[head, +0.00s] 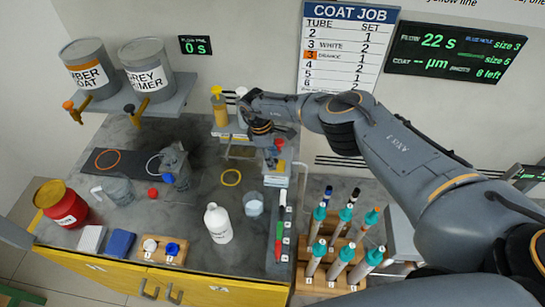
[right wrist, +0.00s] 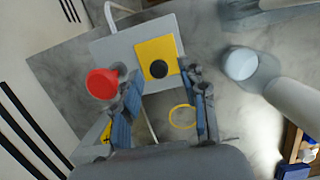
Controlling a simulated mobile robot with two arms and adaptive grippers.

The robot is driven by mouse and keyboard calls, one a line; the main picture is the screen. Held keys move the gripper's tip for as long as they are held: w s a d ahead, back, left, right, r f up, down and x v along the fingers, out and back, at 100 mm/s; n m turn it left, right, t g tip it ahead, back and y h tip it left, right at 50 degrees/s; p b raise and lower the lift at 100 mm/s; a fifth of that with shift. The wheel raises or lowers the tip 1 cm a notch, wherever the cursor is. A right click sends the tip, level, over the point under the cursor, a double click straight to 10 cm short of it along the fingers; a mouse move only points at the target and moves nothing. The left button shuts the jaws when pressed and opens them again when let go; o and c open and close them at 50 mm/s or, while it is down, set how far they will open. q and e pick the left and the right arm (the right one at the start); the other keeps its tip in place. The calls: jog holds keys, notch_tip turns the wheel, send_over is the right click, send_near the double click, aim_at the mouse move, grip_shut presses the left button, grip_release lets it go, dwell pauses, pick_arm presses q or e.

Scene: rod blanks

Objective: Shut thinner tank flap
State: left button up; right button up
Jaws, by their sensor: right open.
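The thinner tank (head: 62,206) is a red can with a white label at the left end of the bench in the head view. My right gripper (head: 268,146) is at the back middle of the bench, far to the right of the tank. In the right wrist view my right gripper (right wrist: 161,88) has its fingers apart with nothing between them. It is over a light plate with a yellow square (right wrist: 156,57) and black knob, beside a red knob (right wrist: 102,83). My left gripper does not show.
A grey device (head: 174,166) stands by the dark mat. Two coat cans (head: 90,68) sit on a shelf above. A tube rack (head: 338,252) stands right. The bench between holds several small items.

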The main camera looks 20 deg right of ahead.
jog(key=v, duration=1.1)
jog(key=shift+r, duration=0.2)
jog(key=shift+f, duration=0.1)
